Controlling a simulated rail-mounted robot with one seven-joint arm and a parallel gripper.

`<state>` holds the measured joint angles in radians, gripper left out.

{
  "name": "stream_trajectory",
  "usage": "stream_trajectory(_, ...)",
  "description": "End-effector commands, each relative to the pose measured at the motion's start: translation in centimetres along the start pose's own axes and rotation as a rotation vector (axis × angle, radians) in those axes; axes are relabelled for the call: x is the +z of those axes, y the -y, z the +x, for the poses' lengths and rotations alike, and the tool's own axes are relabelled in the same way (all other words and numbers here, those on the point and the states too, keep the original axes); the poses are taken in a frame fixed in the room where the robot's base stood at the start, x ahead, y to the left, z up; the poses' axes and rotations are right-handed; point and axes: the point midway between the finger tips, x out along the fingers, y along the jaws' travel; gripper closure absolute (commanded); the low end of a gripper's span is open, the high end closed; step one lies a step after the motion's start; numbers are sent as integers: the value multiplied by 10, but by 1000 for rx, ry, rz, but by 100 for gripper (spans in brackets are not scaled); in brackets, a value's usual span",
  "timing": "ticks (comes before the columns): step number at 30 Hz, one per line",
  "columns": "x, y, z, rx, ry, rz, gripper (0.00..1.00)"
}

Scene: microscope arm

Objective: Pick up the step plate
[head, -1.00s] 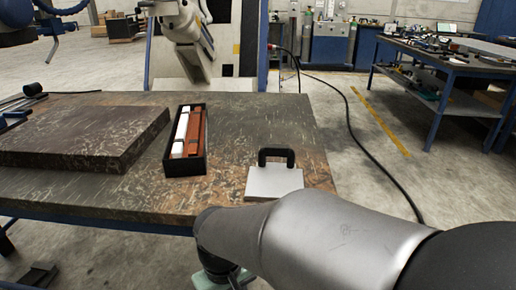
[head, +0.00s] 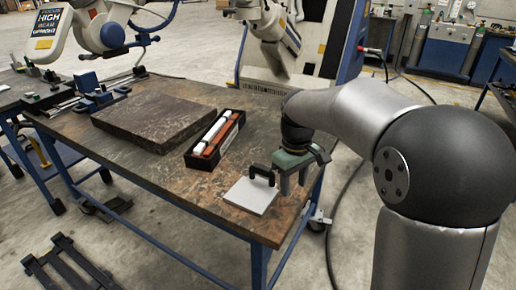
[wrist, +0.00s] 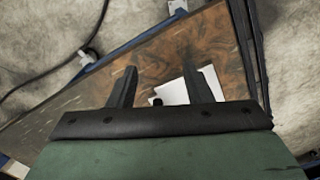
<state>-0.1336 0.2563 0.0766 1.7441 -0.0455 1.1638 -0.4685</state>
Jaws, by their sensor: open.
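The step plate (head: 250,195) is a flat white-grey plate with a black bridge-shaped handle (head: 262,173). It lies on the table's near right corner in the head view. In the wrist view part of the plate (wrist: 177,93) shows near the right finger, and the rest is partly hidden by my gripper.
A black box (head: 215,139) with a white bar and a red-brown bar stands behind the plate. A dark stone slab (head: 155,112) lies to the left on the table (head: 160,170). The table's right edge is close to my gripper. The front left tabletop is clear.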

Motion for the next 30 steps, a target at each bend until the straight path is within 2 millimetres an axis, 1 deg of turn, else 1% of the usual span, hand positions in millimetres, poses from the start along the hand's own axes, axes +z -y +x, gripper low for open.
stream_trajectory(1, -30, -2, -46, -2, -3, -76, 55)
stream_trajectory(3, -64, -4, -72, -2, -9, -176, 55)
stream_trajectory(6, -100, -3, -98, -3, -17, -285, 55)
stream_trajectory(7, -108, -2, -104, -3, -20, -312, 55)
stream_trajectory(9, -123, -1, -112, -5, -24, -358, 55)
stream_trajectory(11, -130, -1, -116, -5, -27, -383, 55)
stream_trajectory(14, -137, 0, -112, -6, -28, -404, 55)
stream_trajectory(16, -137, 0, -100, -7, -27, -407, 55)
stream_trajectory(24, -138, 1, -42, -6, -26, -405, 55)
stream_trajectory(27, -138, 1, -22, -6, -27, -404, 55)
stream_trajectory(30, -139, 1, -7, -5, -29, -404, 55)
